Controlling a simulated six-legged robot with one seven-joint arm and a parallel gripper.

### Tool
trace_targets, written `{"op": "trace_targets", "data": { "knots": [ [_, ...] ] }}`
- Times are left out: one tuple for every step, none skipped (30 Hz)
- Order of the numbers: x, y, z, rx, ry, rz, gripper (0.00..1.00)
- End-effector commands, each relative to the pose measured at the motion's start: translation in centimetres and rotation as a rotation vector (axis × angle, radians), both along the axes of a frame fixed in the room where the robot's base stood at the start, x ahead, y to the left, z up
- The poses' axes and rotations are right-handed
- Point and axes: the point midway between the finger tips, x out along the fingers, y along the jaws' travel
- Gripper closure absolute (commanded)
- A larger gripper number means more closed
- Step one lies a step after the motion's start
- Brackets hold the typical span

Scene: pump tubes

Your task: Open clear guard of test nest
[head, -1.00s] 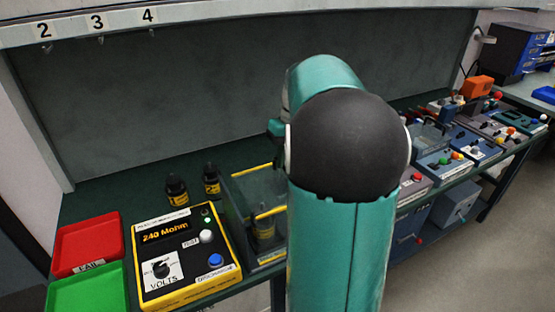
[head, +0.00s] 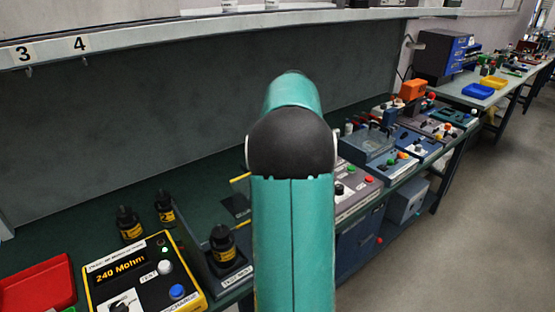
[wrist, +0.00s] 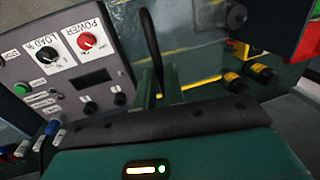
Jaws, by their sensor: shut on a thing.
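The test nest (head: 228,277) stands right of the yellow meter, with a black, yellow-banded part (head: 222,250) upright in it and uncovered. The clear guard's yellow edge (head: 240,178) shows behind the nest, swung up and back; my arm hides most of the guard. In the wrist view, a clear sheet with yellow edges (wrist: 175,52) lies beyond my gripper (wrist: 157,82). My gripper is shut on the guard, around a dark, slim, upright piece; the exact contact is hard to see. In the head view my arm hides the gripper.
The yellow meter (head: 143,275) reads 240 Mohm. Two black, yellow-banded parts (head: 130,225) stand behind it, and a red tray (head: 38,287) lies to its left. A grey panel with LOAD and POWER knobs (wrist: 62,75) is close on the left in the wrist view.

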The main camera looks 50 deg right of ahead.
Motion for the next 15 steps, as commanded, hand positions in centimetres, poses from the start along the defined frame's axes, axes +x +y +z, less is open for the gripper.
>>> {"op": "trace_targets", "data": {
  "knots": [
    [0.09, 0.03, 0.1, -0.002, -0.003, 0.0, 1.0],
    [0.1, 0.02, 0.1, -0.002, -0.003, 0.0, 1.0],
    [0.1, 0.03, 0.1, -0.002, -0.003, 0.0, 0.85],
    [0.1, 0.03, 0.1, -0.002, -0.003, 0.0, 0.8],
    [0.09, 0.04, 0.1, -0.002, -0.003, 0.0, 0.74],
    [0.08, 0.04, 0.09, -0.002, -0.002, 0.001, 0.67],
    [0.09, 0.04, 0.08, -0.002, -0.002, 0.001, 0.67],
    [0.09, 0.04, 0.07, -0.002, -0.002, 0.001, 0.67],
    [0.08, 0.05, 0.07, -0.002, -0.002, 0.001, 0.67],
    [0.07, 0.05, 0.06, -0.001, -0.002, 0.001, 0.67],
    [0.07, 0.05, 0.06, 0.0, -0.001, 0.001, 0.67],
    [0.07, 0.04, 0.05, 0.0, -0.001, 0.001, 0.67],
    [0.06, 0.05, 0.05, 0.0, -0.001, 0.001, 0.67],
    [0.05, 0.04, 0.07, 0.0, -0.001, 0.001, 0.67],
    [0.06, 0.01, 0.16, -0.001, -0.001, 0.001, 0.67]
  ]
}}
